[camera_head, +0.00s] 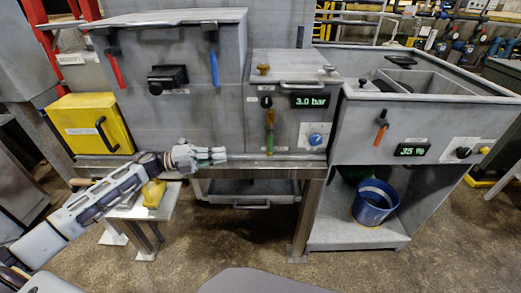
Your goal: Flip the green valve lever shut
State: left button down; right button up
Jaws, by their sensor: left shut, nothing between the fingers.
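The green valve lever (270,142) is on the front of the grey middle box, below a black knob and left of a blue dial. It points downward, with an orange-brown part at its upper end. My left gripper (222,154) is in front of the lower edge of the large grey cabinet, to the left of the lever and a little lower. It is shut and empty, with a visible gap between its fingertips and the lever. My right gripper is not in view.
The middle box (293,72) has a display reading 3.0 bar (310,101). Red (116,70) and blue (214,67) levers are on the left cabinet. A yellow box (88,123) sits left. An orange lever (381,131) is on the right sink unit; a blue bucket (374,203) stands below.

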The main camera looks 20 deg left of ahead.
pick_arm(q)
jog(key=shift+w+d, duration=0.1)
jog(key=b, duration=0.1)
send_near(270, 139)
jog(key=shift+w+d+f, duration=1.2)
jog(key=shift+d+f, duration=0.5)
jog(key=shift+d, duration=1.4)
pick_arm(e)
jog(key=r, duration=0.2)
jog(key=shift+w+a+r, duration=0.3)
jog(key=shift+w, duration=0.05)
pick_arm(q)
jog(key=shift+f, duration=0.1)
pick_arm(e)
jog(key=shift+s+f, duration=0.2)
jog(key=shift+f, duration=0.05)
pick_arm(q)
jog(key=shift+d+b, duration=0.1)
jog(key=shift+b, duration=0.3)
jog(key=shift+d+h+b, duration=0.1)
jog(key=shift+h+b, duration=0.2)
jog(key=shift+h, duration=0.1)
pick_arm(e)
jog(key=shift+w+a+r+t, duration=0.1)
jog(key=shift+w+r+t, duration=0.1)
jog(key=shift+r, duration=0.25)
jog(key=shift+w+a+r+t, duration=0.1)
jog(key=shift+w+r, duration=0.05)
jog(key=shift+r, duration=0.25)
